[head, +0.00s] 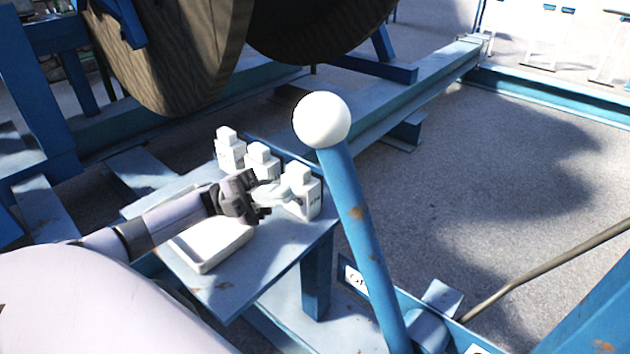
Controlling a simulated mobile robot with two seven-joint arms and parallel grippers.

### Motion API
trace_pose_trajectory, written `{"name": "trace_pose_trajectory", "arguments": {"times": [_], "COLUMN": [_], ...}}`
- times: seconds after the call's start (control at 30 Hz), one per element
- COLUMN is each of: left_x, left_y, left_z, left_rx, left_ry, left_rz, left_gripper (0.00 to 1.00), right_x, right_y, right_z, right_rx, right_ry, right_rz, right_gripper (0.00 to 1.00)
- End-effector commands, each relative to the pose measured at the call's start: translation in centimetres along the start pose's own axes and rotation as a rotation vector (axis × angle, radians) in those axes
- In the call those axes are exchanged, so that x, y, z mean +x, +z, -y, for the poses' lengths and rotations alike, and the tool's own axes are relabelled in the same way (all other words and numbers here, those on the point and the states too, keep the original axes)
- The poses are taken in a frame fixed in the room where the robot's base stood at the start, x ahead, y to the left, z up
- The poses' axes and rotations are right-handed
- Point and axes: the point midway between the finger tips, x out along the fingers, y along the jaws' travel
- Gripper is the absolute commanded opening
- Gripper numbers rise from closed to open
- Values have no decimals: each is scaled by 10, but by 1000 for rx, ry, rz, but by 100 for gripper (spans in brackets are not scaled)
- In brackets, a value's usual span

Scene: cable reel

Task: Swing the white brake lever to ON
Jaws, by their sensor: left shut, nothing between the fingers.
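The brake lever is a blue bar (365,235) with a white ball knob (322,120) on top. It stands up from a pivot at the bottom, leaning to the upper left in the head view. A small white label (355,278) is partly hidden behind the bar; I cannot read it surely. Another white label (476,349) is cut off at the bottom edge. My right gripper is not in view.
A large wooden reel (175,60) stands behind. Blue beams cross the floor. A brown rod (545,266) lies right.

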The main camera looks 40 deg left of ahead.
Motion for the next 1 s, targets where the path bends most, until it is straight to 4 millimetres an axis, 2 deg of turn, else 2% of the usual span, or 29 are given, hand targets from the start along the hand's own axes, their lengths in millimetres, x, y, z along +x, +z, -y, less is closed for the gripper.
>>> {"name": "trace_pose_trajectory", "arguments": {"times": [0.03, 0.2, 0.4, 0.57, 1.0], "left_x": [14, 48, 72, 78, 79], "left_y": [-1, -1, 0, 0, 0], "left_z": [4, 3, 1, 0, 1], "left_rx": [0, -1, -1, -1, 0], "left_ry": [-1, -2, 0, 1, 4], "left_rz": [-4, -3, -1, 0, 1], "left_gripper": [0, 0, 0, 0, 0], "right_x": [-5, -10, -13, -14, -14], "right_y": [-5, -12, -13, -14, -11], "right_z": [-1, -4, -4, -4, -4], "right_rx": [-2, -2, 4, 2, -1], "right_ry": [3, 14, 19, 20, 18], "right_rz": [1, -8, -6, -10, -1], "right_gripper": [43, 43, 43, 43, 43]}}
